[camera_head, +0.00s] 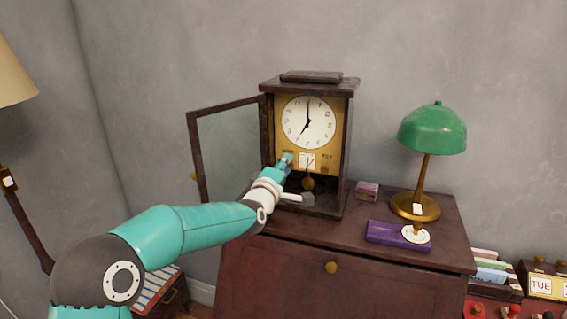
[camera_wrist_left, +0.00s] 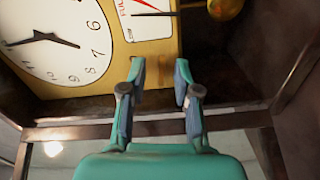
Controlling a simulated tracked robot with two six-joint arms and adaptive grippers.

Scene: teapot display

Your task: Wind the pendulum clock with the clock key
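The pendulum clock (camera_head: 348,130) stands on the dark cabinet, its glass door (camera_head: 229,145) swung open to the left. Its white dial (camera_head: 308,122) sits above a small white gauge (camera_head: 307,160), a label reading KEY and a brass pendulum (camera_head: 308,184). The dial (camera_wrist_left: 52,50), gauge (camera_wrist_left: 145,20) and pendulum bob (camera_wrist_left: 225,8) also show in the left wrist view. My left gripper (camera_head: 286,159) is at the clock's open front, just left of the gauge. I cannot make out the clock key.
A green lamp (camera_head: 432,130), a small pink box (camera_head: 367,191), a purple box (camera_head: 396,235) and a white round piece (camera_head: 416,235) are on the cabinet top (camera_head: 450,255) to the right.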

